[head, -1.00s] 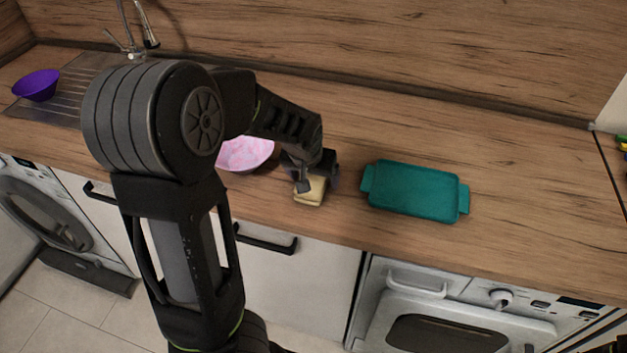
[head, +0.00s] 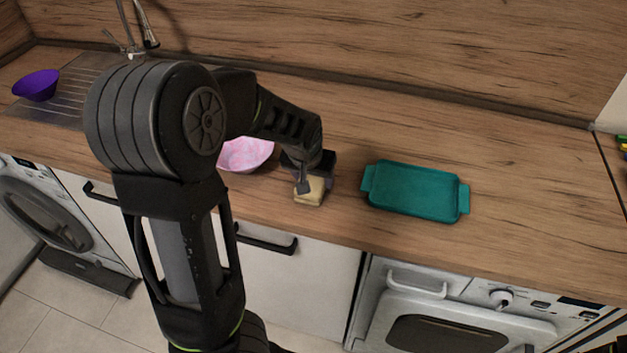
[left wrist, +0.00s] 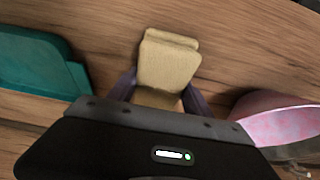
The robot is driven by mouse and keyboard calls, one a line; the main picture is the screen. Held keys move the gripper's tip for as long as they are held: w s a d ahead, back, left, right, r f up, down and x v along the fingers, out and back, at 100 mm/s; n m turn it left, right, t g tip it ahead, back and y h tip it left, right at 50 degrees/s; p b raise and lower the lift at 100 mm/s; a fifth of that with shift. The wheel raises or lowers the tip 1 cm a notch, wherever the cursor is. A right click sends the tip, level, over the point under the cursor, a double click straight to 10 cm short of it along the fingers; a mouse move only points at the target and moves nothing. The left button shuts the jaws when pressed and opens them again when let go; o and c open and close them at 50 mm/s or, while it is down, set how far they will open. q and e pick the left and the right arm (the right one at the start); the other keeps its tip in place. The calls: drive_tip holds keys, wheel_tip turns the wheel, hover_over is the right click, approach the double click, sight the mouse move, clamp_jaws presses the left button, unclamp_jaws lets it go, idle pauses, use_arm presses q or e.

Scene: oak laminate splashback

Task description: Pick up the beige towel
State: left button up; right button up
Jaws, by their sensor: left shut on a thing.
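The beige towel (head: 311,193) is a small folded bundle on the wooden counter, between the pink bowl and the teal tray, near the counter's front edge. In the left wrist view the towel (left wrist: 167,62) shows its folded layers, with its near end between my two fingers. My left gripper (head: 308,184) is over the towel and shut on it. The gripper (left wrist: 157,92) also shows at the bottom of the left wrist view, a finger on each side of the towel. The towel looks to be at counter level; I cannot tell if it is lifted. My right gripper is not in view.
A pink bowl (head: 246,153) stands just left of the towel, partly behind my arm. A teal tray (head: 415,190) lies to the right. A purple bowl (head: 36,85) stands by the sink (head: 85,88) at far left. The counter behind the tray is clear.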

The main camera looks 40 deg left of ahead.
use_arm(q)
drive_tip(key=c, duration=0.7)
drive_tip(key=shift+c, duration=0.2)
wheel_tip(320, 180, up, 10)
drive_tip(key=p, duration=0.3)
drive_tip(key=shift+r, duration=0.25)
